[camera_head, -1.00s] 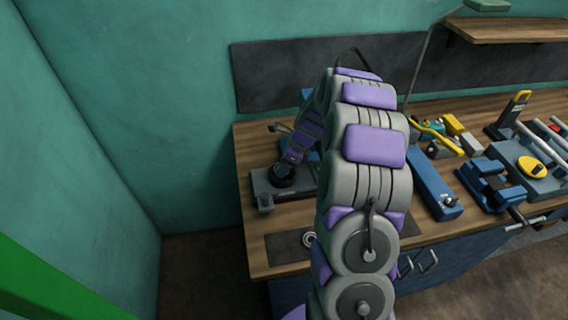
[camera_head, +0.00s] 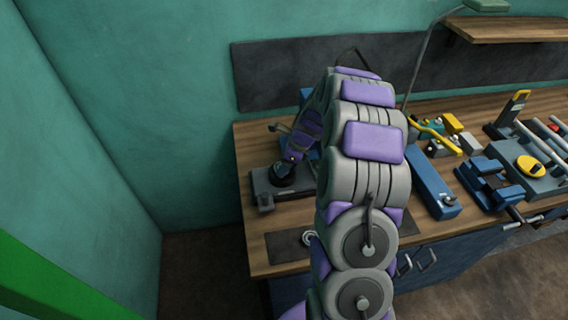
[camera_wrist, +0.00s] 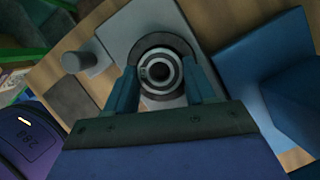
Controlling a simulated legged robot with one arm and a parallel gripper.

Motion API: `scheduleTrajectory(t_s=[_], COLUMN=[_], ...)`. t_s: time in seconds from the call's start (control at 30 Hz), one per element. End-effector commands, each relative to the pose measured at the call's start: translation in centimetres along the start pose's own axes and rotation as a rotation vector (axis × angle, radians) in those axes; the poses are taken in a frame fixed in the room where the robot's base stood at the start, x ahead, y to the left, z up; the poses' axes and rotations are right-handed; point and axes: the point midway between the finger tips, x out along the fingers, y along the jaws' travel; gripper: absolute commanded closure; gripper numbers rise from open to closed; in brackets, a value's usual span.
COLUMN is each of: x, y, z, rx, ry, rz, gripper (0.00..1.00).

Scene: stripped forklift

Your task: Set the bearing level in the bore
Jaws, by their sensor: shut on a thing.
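In the wrist view, a round metal bearing (camera_wrist: 160,70) sits between the two fingers of my gripper (camera_wrist: 162,88), which is shut on it. A dark ring, the bore (camera_wrist: 148,97), shows around and behind the bearing in a flat grey housing plate (camera_wrist: 136,30). I cannot tell how deep the bearing sits or whether it is level. In the head view, my gripper (camera_head: 286,172) points down over the dark round bore on the grey housing plate (camera_head: 262,186). The bearing is hidden there by my gripper and arm.
A dark mat (camera_head: 284,247) with a small ring (camera_head: 308,238) lies at the bench's front edge. Blue tools, including a vise (camera_head: 488,184), stand to the right. My arm hides the middle of the bench.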

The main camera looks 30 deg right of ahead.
Motion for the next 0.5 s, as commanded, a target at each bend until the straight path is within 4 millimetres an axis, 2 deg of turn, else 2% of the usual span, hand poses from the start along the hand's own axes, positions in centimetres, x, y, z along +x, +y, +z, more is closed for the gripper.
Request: scheduleTrajectory(t_s=[0.5], x=[0.37], y=[0.03], z=[-0.14], rx=[0.0], ry=[0.0], rz=[0.002], gripper=[0.8])
